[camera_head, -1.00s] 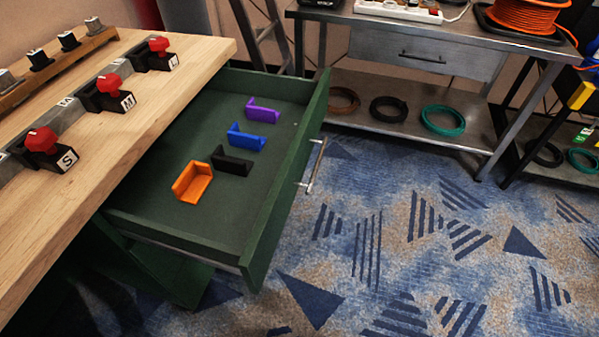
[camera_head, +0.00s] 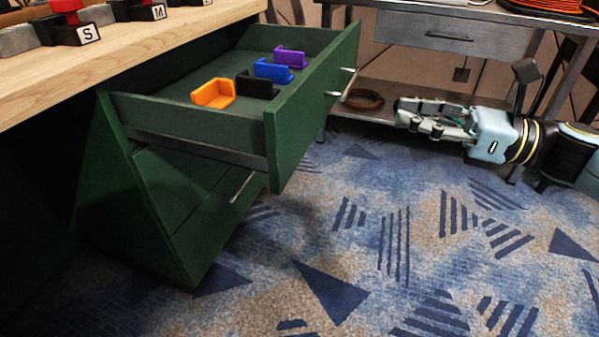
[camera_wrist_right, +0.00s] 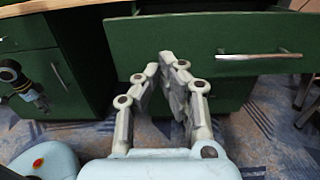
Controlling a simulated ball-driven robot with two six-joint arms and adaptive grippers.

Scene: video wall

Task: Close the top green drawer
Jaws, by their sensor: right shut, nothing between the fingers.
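The top green drawer (camera_head: 315,108) is pulled well out of the cabinet under the wooden worktop. Its metal bar handle (camera_head: 340,83) is on the front face, and it also shows in the right wrist view (camera_wrist_right: 262,56). An orange, a black, a blue and a purple bracket lie inside it. My right gripper (camera_head: 398,112) is in front of the drawer, to the right of its front face. It is shut and empty. In the right wrist view its fingertips (camera_wrist_right: 167,60) point towards the drawer front, left of the handle. My left gripper is not in the head view.
A lower green drawer (camera_head: 200,205) with a handle is shut below. A metal workbench (camera_head: 440,38) stands behind, with a dark cable coil (camera_head: 362,99) on its lower shelf. The patterned carpet (camera_head: 400,240) in front is clear.

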